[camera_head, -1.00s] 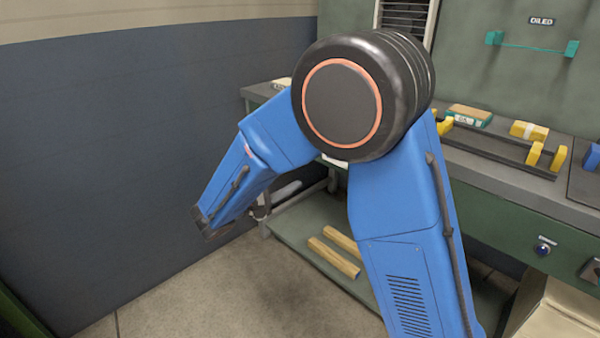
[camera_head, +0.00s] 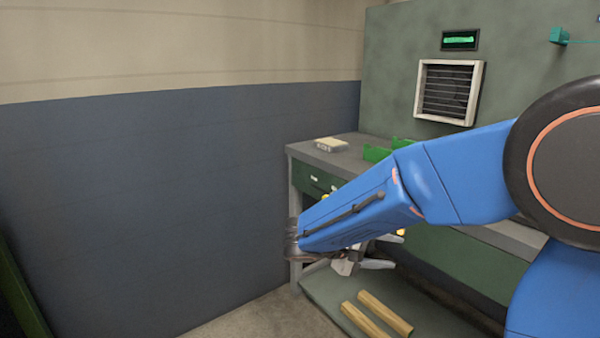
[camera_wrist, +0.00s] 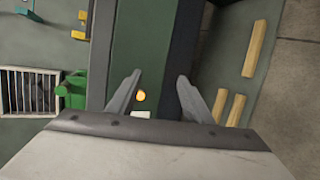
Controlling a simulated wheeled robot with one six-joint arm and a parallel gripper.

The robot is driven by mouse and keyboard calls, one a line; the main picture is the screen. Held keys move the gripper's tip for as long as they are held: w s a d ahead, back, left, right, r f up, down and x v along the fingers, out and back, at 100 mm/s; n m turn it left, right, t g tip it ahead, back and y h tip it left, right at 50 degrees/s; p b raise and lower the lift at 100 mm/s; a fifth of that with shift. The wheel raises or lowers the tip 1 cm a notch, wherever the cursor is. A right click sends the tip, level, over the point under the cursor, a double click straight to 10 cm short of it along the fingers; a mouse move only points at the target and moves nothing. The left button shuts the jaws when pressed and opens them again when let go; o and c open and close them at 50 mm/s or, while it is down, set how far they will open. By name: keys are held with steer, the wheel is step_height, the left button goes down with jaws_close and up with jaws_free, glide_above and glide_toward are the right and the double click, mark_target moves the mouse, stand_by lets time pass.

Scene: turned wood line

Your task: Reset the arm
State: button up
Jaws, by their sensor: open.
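My gripper (camera_wrist: 158,98) shows in the wrist view with its two grey fingers spread apart and nothing between them. Behind the gap lies the green front of the workbench, with a round orange-yellow knob (camera_wrist: 140,95) on it. In the head view my blue arm reaches left across the bench, and my gripper (camera_head: 385,254) shows partly below the forearm, in front of the bench. The forearm hides part of the gripper and the bench front.
The workbench (camera_head: 308,154) carries a small pale box (camera_head: 331,144) and green bins (camera_head: 377,153). Its lower shelf (camera_head: 327,287) holds wooden bars (camera_head: 384,312). A vent (camera_head: 449,91) is on the back panel. A blue and beige wall (camera_head: 150,190) stands left; floor shows below.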

steer(key=s+d+f+m+g+y, duration=0.15)
steer(key=s+d+y, duration=0.3)
steer(key=s, duration=0.55)
steer(key=s+d+f+m+g+y, duration=0.15)
steer(key=s+d+y, duration=0.3)
steer(key=s, duration=0.55)
steer(key=s+a+r+m+t+y, duration=0.1)
steer(key=s+a+m+t+y, duration=0.1)
steer(key=s, duration=0.3)
steer(key=shift+s+a+r+m+t+y, duration=0.15)
steer(key=shift+s+a+m+t+y, duration=0.15)
steer(key=shift+a+t+y, duration=0.35)
